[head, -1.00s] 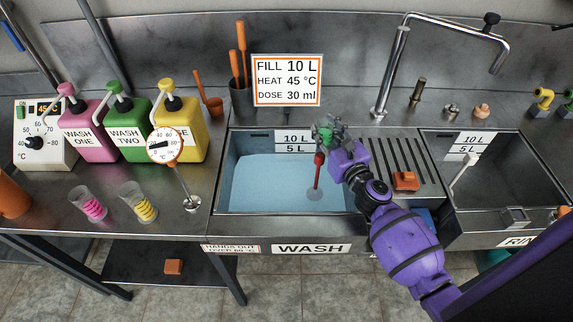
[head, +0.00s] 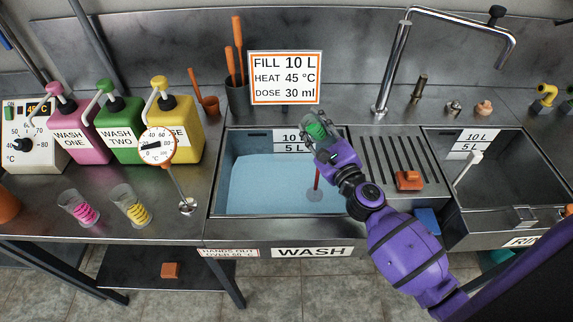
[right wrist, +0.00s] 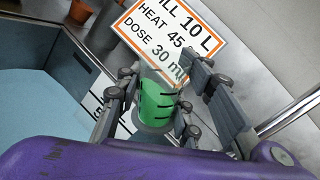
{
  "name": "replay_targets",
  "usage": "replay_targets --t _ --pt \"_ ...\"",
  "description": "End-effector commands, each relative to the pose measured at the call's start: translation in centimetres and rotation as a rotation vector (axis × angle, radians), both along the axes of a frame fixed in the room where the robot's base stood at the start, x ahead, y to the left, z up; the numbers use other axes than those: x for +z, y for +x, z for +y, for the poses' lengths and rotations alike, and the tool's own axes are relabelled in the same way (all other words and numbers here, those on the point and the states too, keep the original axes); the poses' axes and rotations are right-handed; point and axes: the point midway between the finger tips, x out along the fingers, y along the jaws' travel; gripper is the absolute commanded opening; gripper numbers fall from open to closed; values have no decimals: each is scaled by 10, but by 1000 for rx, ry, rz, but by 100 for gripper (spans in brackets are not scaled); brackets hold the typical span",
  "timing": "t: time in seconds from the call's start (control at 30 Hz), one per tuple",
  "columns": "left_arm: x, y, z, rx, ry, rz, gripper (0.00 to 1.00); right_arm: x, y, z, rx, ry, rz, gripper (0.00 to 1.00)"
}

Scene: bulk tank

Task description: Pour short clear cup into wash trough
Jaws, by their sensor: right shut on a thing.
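The short clear cup (head: 317,130) holds green contents and sits between the fingers of my right gripper (head: 322,137), which is shut on it. The cup also shows in the right wrist view (right wrist: 157,103), green with dark marks, partly hidden by the fingers (right wrist: 152,90). It is above the back right part of the wash trough (head: 214,190) and appears tilted. No falling stream is visible. The trough holds pale blue water (head: 265,180). A red-stemmed plug (head: 317,180) stands in it, its upper end hidden by my gripper. My left gripper is not in view.
A sign (head: 286,78) stands behind the trough. A thermometer (head: 157,146) stands at its left, near two clear cups with pink (head: 80,209) and yellow (head: 132,206) contents. A ribbed drainboard (head: 385,160) with an orange block (head: 409,180) lies to the right.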

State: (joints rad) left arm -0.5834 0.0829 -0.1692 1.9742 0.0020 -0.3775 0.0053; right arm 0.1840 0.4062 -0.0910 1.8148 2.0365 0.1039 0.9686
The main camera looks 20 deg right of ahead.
Motion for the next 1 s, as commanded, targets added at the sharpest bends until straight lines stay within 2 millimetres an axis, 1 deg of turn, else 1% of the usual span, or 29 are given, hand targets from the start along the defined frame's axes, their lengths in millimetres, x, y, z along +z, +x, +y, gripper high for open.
replay_targets --t 0.03,0.1,0.2,0.3,0.37,0.43,0.5,0.6,0.77,0.9,1.0 --pt "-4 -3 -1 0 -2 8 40 -4 -1 2 2 -24 1 7" --pt "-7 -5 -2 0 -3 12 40 -6 -2 6 2 -57 -3 7" --pt "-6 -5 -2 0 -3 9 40 3 -2 10 1 -106 -24 7" --pt "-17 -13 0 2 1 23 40 -11 -4 10 2 -149 -20 7" --pt "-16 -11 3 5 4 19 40 -11 -4 10 0 -152 -22 7" --pt "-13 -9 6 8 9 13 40 -1 -2 11 -1 -161 -37 7" --pt "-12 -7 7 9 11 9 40 2 -2 11 0 -171 -43 7" --pt "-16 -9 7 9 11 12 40 -11 -4 11 2 -185 -31 7" --pt "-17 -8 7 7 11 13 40 -5 -3 12 0 -205 -45 7" --pt "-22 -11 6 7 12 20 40 -11 -4 12 1 -224 -42 7" --pt "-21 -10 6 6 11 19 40 -8 -3 12 0 -236 -51 7"
